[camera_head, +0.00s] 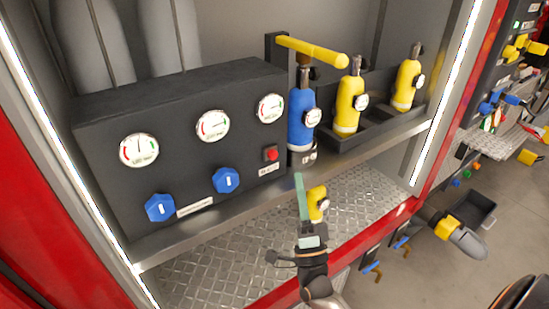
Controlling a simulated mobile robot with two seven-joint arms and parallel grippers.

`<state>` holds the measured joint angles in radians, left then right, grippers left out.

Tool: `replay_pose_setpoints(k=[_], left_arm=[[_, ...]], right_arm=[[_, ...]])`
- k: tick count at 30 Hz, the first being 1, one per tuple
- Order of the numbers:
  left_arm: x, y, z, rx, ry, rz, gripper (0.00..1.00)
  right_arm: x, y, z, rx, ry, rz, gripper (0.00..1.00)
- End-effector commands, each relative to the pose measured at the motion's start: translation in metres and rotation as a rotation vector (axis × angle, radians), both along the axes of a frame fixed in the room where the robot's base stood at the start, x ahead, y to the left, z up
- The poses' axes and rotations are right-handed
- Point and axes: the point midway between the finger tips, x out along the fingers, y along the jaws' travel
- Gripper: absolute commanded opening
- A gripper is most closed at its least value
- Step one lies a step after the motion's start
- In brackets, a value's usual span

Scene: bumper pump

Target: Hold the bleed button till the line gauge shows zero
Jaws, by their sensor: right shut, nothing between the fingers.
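The red bleed button (271,154) sits low at the right end of a dark control panel (107,170), above a small white label. Three round white gauges line the panel: a left one (139,150), a middle one (212,126) and a right one (270,108) above the button. Their lettering is too small to read, so I cannot tell which is the line gauge or its exact value. My right gripper (299,178) is shut and empty, pointing up, below and right of the button and apart from it in the picture.
Two blue knobs (160,208) (226,180) are on the panel. A blue cylinder (301,118) with a yellow handle (312,50) stands right of the button. Two yellow cylinders (348,105) (406,83) stand in a tray. Another yellow one (317,196) is behind my right gripper.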

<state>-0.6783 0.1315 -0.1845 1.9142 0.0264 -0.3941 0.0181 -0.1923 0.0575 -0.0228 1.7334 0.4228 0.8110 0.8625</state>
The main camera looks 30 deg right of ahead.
Motion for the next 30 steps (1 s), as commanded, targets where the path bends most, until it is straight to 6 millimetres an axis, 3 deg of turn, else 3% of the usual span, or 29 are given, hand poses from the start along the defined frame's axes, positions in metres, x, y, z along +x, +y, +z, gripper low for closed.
replay_pose_setpoints(k=[12,30], left_arm=[[0.000,0.000,-0.023,0.000,0.001,0.000,0.50],[0.000,0.000,-0.025,0.000,0.001,0.000,0.50]], right_arm=[[0.054,0.004,-0.002,-0.001,-0.001,-0.001,0.00],[0.062,0.005,0.000,0.000,0.001,-0.001,0.00]])
